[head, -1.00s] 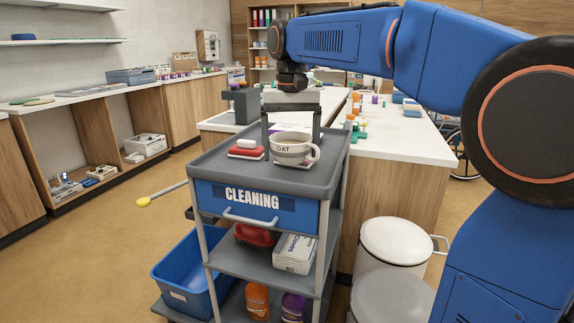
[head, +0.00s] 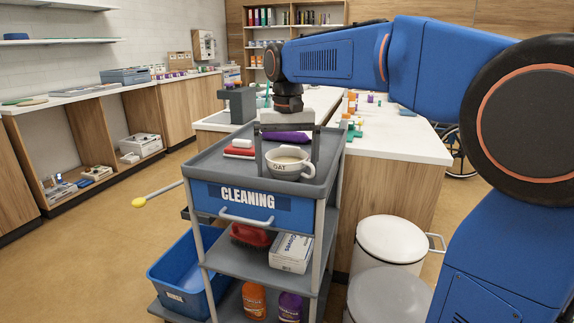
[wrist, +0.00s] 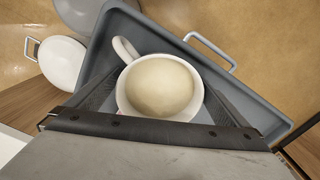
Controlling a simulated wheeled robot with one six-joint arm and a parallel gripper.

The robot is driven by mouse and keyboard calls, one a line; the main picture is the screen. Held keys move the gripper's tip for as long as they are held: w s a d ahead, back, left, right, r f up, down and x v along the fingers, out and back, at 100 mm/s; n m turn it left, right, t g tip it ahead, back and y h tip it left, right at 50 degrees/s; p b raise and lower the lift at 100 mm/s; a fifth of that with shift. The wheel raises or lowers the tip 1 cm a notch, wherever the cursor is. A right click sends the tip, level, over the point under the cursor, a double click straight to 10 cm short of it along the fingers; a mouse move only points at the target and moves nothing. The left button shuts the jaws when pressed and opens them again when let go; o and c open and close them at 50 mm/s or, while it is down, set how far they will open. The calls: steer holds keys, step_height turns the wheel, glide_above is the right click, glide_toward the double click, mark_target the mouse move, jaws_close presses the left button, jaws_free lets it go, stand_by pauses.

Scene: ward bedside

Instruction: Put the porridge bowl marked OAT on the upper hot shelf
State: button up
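The bowl marked OAT (head: 289,168) is a whitish round bowl with one handle and a darker lettered band. It is over the front part of the cleaning cart's top tray (head: 222,170); I cannot tell whether it touches the tray. I see no shelf marked as hot.
A red and white item (head: 239,150) and a purple item (head: 287,137) lie on the tray near the bowl. A counter (head: 410,145) stands behind the cart. A white bin (head: 392,242) is at its right. Wall shelves (head: 60,42) are at far left, with open floor before them.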

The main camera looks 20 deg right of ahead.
step_height(320, 180, up, 12)
steer(key=shift+r, duration=0.15)
stand_by(0.6)
steer(key=shift+s, duration=0.1)
